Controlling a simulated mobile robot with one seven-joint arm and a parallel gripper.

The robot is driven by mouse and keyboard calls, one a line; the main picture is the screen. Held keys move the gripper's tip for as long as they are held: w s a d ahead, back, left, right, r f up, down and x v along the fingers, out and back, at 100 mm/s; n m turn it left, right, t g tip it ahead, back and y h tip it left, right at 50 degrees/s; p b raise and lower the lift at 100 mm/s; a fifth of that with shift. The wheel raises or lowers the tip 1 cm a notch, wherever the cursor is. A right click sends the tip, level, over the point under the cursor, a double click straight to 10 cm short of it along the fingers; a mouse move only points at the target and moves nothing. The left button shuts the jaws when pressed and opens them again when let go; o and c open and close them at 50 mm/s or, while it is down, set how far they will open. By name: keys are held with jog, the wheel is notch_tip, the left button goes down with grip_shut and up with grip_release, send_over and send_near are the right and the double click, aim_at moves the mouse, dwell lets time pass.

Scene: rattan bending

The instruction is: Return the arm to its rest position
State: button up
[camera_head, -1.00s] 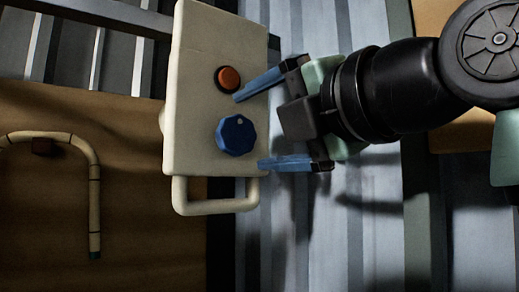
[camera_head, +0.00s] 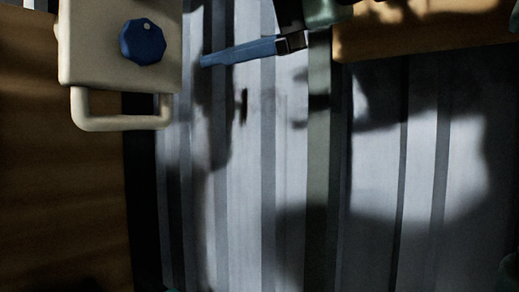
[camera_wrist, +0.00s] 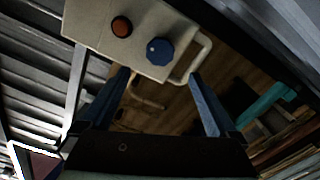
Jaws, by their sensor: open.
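My gripper shows in the wrist view (camera_wrist: 158,92) with its two blue fingers spread wide and nothing between them. In the head view only one blue finger (camera_head: 240,53) shows near the top, and the rest of the gripper is cut off by the frame's edge. The cream control box (camera_head: 95,50) stands to the left of the finger, apart from it. Its blue knob (camera_head: 142,41) shows there and also in the wrist view (camera_wrist: 159,51). The red-orange button (camera_wrist: 122,26) shows in the wrist view only.
A cream handle (camera_head: 120,123) juts from the box's lower edge. A brown wooden surface (camera_head: 60,200) lies at left, and another wooden edge (camera_head: 425,38) at upper right. Grey ribbed floor (camera_head: 250,220) is clear between them. A curved rattan piece (camera_wrist: 147,103) shows in the wrist view beyond the fingers.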

jog(key=w+d+f+m+t+h, duration=0.1)
jog(key=w+f+m+t+h, duration=0.15)
jog(key=m+t, duration=0.4)
jog(key=w+d+f+m+t+h, duration=0.1)
jog(key=w+f+m+t, duration=0.25)
jog(key=m, duration=0.65)
jog(key=s+d+f+m+t+h, duration=0.2)
jog(key=s+m+h, duration=0.3)
jog(key=m, duration=0.3)
jog(key=s+d+f+m+t+h+b, duration=0.1)
jog(key=s+d+f+m+t+h, duration=0.1)
jog(key=m, duration=0.6)
jog(key=s+f+t+h, duration=0.1)
jog(key=s+t+h, duration=0.1)
jog(key=s+h, duration=0.1)
jog(key=shift+s+d+f+m+h, duration=0.15)
jog(key=shift+s+f+m+h, duration=0.2)
jog(key=shift+s, duration=0.1)
